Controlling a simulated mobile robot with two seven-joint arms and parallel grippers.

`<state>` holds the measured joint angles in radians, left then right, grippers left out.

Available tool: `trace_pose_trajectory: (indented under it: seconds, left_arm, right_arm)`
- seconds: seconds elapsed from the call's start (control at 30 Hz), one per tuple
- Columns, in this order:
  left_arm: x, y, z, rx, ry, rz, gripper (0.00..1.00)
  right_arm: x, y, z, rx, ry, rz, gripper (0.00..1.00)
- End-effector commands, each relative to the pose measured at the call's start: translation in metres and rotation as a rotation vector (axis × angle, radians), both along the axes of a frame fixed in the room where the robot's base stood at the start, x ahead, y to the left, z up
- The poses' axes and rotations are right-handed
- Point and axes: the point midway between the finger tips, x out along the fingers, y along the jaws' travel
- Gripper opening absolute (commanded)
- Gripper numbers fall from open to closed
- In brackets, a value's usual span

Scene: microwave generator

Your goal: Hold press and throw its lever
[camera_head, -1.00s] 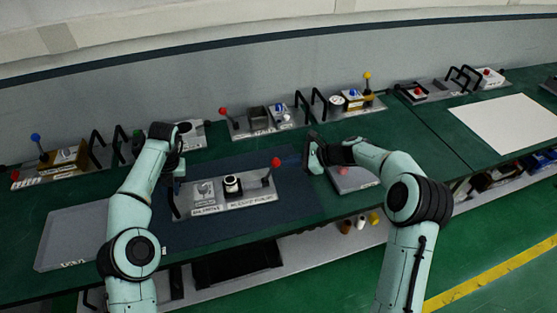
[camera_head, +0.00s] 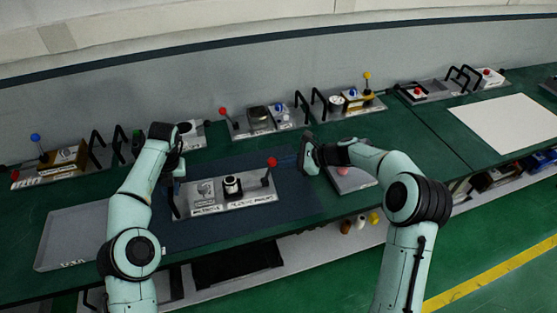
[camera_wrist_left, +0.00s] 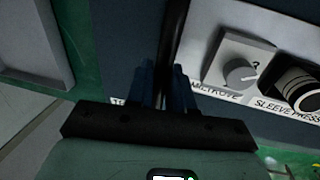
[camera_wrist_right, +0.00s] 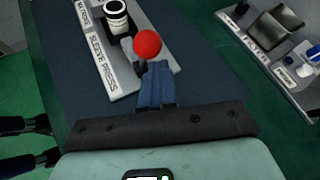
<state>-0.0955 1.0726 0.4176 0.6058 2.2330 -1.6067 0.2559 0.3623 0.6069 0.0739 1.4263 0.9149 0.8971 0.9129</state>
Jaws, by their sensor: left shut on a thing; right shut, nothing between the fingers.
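The sleeve press is a grey plate (camera_head: 222,208) on a dark blue mat, with a knob block (camera_wrist_left: 238,62), a black-and-white cylinder (camera_head: 232,185) and a red-balled lever (camera_head: 272,162) at its right end. A black upright handle (camera_wrist_left: 172,45) stands at its left end. My left gripper (camera_wrist_left: 162,85) is shut on this handle. My right gripper (camera_wrist_right: 157,72) is shut and empty, to the right of the lever in the head view (camera_head: 305,165). In the right wrist view its fingertips point at the red ball (camera_wrist_right: 147,43), close to the stalk. Contact cannot be told.
A grey tray (camera_head: 60,240) lies left of the mat. Several devices with black handles and coloured knobs line the back, including one with a red lever (camera_head: 224,112). Another plate (camera_head: 350,180) sits under my right arm. A white sheet (camera_head: 510,122) lies at right.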

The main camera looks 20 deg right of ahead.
Motion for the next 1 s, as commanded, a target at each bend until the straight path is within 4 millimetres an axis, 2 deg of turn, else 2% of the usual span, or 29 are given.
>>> trace_pose_trajectory:
  seconds: [0.03,0.33,0.73,1.0]
  left_arm:
    - [-0.002,-0.005,-0.006,-0.007,0.011,-0.01,0.0]
    - [-0.002,-0.005,-0.006,-0.007,0.011,-0.01,0.0]
    - [-0.002,-0.005,-0.006,-0.007,0.011,-0.01,0.0]
    - [-0.002,-0.005,-0.006,-0.007,0.011,-0.01,0.0]
  right_arm:
    - [-0.001,0.004,-0.001,0.005,0.002,0.008,0.0]
    - [-0.001,0.005,-0.001,0.005,0.002,0.008,0.0]
    - [0.0,0.018,0.0,0.006,0.001,0.009,0.0]
    - [0.0,0.019,0.001,0.006,0.001,0.009,0.0]
